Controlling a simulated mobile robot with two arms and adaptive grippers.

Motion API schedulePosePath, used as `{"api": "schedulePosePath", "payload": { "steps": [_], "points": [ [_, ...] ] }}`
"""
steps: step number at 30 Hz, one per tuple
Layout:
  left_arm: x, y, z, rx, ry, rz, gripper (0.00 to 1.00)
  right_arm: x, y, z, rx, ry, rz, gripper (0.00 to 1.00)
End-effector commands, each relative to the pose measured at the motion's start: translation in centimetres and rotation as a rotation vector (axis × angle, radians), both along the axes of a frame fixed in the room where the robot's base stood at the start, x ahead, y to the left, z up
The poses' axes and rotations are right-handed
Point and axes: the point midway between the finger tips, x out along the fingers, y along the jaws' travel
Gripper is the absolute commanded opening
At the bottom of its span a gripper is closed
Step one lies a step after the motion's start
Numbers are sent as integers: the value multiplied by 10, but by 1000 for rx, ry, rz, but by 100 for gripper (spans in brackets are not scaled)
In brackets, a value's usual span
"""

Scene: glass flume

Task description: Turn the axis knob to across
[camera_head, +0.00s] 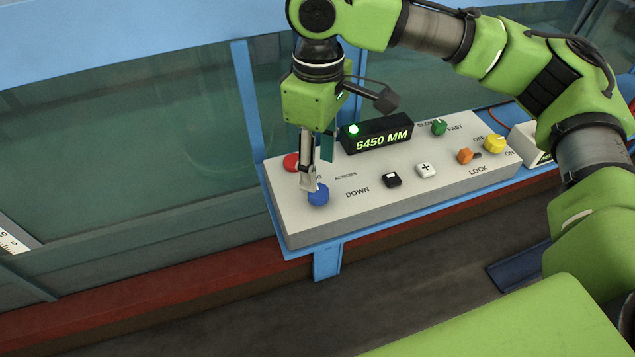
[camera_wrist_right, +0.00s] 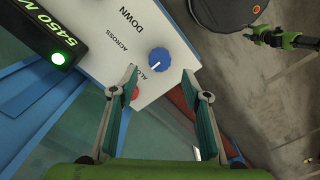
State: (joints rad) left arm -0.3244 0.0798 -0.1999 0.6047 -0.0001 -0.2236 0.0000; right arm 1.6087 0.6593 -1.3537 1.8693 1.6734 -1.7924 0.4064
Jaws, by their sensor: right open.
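The blue axis knob (camera_head: 318,194) sits at the near left of the white control panel, beside the printed words ACROSS and DOWN. In the right wrist view the knob (camera_wrist_right: 160,62) shows a short white mark on the side toward the partly covered third label, "AL…". My right gripper (camera_head: 311,183) points down at the knob and partly covers it. In the right wrist view its fingers (camera_wrist_right: 159,72) are spread, one on each side of the knob's near side, with nothing held. A small green and black arm end (camera_wrist_right: 285,38), seemingly my left gripper, shows far off there; its fingers are unclear.
A red button (camera_head: 291,162) is just behind the knob. A display (camera_head: 377,135) reads 5450 MM with a green light. Black (camera_head: 391,180), white (camera_head: 426,170), green (camera_head: 439,127), orange (camera_head: 464,156) and yellow (camera_head: 494,144) controls lie rightward. The glass flume stands behind.

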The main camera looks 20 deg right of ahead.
Motion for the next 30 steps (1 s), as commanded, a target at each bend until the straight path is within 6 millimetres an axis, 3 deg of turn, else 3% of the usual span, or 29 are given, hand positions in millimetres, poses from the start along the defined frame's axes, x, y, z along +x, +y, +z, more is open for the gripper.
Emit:
{"api": "schedulePosePath", "payload": {
  "steps": [3, 10, 22, 23, 27, 30],
  "points": [
    [13, -1, 1, -2, -17, 0, 33, -1, 0, -25, -1, 2, 1, 43],
    [47, -4, 4, -7, -68, 0, 33, -1, 0, -56, 0, 0, 2, 43],
    [27, -2, 3, -4, -38, 0, 33, 0, 0, -65, 1, -2, 2, 43],
    [26, -2, 3, -4, -37, 0, 33, 0, 0, -65, 1, -2, 2, 41],
    [26, -2, 3, -4, -36, 0, 33, 0, 0, -65, 1, -2, 2, 5],
    [26, -2, 3, -4, -36, 0, 33, 0, 0, -65, 1, -2, 2, 5]
  ]
}}
